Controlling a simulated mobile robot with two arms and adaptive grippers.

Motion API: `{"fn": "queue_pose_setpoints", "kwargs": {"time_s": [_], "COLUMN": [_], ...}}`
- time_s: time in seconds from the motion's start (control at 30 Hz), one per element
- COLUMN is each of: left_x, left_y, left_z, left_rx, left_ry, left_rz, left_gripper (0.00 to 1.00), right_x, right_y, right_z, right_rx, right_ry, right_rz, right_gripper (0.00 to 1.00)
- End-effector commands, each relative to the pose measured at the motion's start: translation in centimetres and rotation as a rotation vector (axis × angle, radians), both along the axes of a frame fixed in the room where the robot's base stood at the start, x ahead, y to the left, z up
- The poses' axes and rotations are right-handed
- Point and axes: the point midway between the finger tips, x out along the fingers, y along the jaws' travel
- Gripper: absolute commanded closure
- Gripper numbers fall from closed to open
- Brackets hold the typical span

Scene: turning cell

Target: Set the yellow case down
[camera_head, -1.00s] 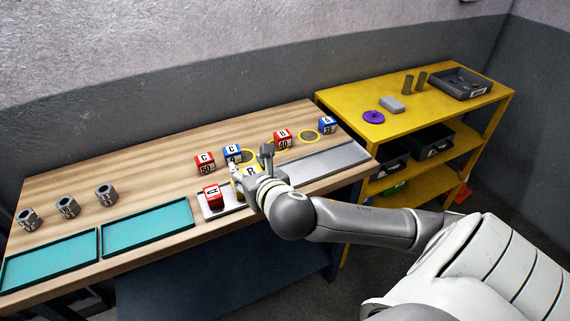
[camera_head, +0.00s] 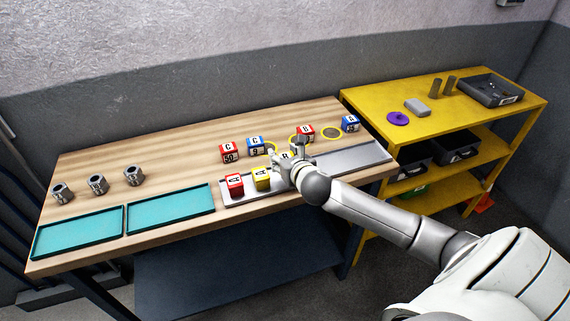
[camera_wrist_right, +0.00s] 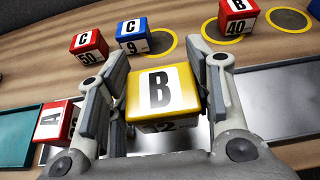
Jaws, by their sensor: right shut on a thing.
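The yellow case marked B (camera_wrist_right: 163,96) is held between the two fingers of my right gripper (camera_wrist_right: 165,105) in the right wrist view. In the head view my right gripper (camera_head: 285,160) is over the metal tray (camera_head: 352,162), and its fingers partly cover the yellow case B. I cannot tell whether the case's underside touches the tray. My left gripper is not in view.
Behind the tray stand a red C case (camera_head: 229,152), a blue C case (camera_head: 255,145), a red B case (camera_head: 306,133) and a blue case (camera_head: 350,124). An empty yellow ring (camera_head: 332,134) is marked between the last two. The tray's right part is clear. Teal trays (camera_head: 172,211) lie left.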

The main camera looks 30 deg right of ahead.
Motion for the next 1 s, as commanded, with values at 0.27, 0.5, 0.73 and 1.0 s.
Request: {"fn": "queue_pose_setpoints", "kwargs": {"time_s": [0.27, 0.5, 0.73, 1.0], "left_x": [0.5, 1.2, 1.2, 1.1], "left_y": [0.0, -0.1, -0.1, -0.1], "left_z": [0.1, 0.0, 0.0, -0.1], "left_rx": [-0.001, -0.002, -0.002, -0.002], "left_ry": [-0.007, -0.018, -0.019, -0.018], "left_rz": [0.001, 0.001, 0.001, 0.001], "left_gripper": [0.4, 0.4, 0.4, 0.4], "right_x": [1.1, 1.1, 1.1, 1.1], "right_y": [-0.9, -0.9, -0.9, -0.9], "right_z": [-1.6, -4.6, -4.6, -4.9], "right_rx": [0.001, 0.002, 0.0, 0.0], "right_ry": [-0.001, -0.001, -0.002, -0.001], "right_rz": [-0.002, -0.001, 0.001, 0.0], "right_gripper": [0.8, 0.8, 0.8, 0.44]}}
